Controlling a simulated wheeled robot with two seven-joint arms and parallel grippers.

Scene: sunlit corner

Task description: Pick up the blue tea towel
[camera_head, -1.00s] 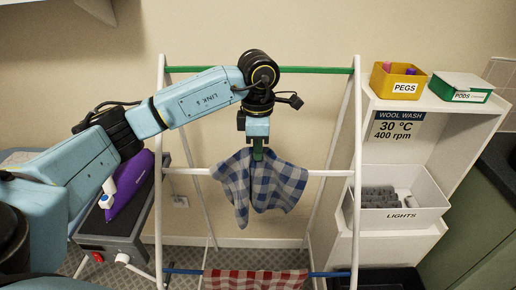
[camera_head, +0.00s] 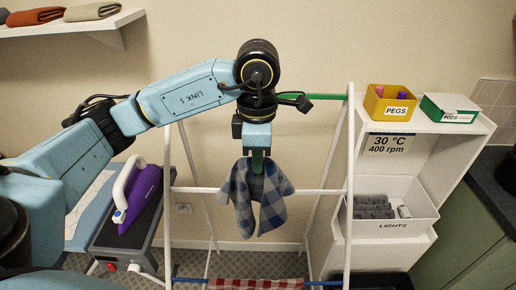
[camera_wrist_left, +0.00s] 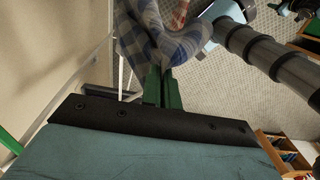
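The blue tea towel (camera_head: 258,200) is blue-and-white checked and hangs bunched from my left gripper (camera_head: 258,160), in front of the drying rack's white middle bar (camera_head: 318,191). I cannot tell whether the cloth still touches that bar. In the left wrist view, the green fingers of my left gripper (camera_wrist_left: 163,85) are close together, with the towel (camera_wrist_left: 155,40) gathered at their tips.
A red checked towel (camera_head: 255,283) hangs on the rack's low blue bar. A purple iron (camera_head: 141,199) stands at left. At right, a white shelf unit (camera_head: 395,242) holds a yellow pegs box (camera_head: 388,107), a pods box (camera_head: 450,107) and a lights bin (camera_head: 395,227).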

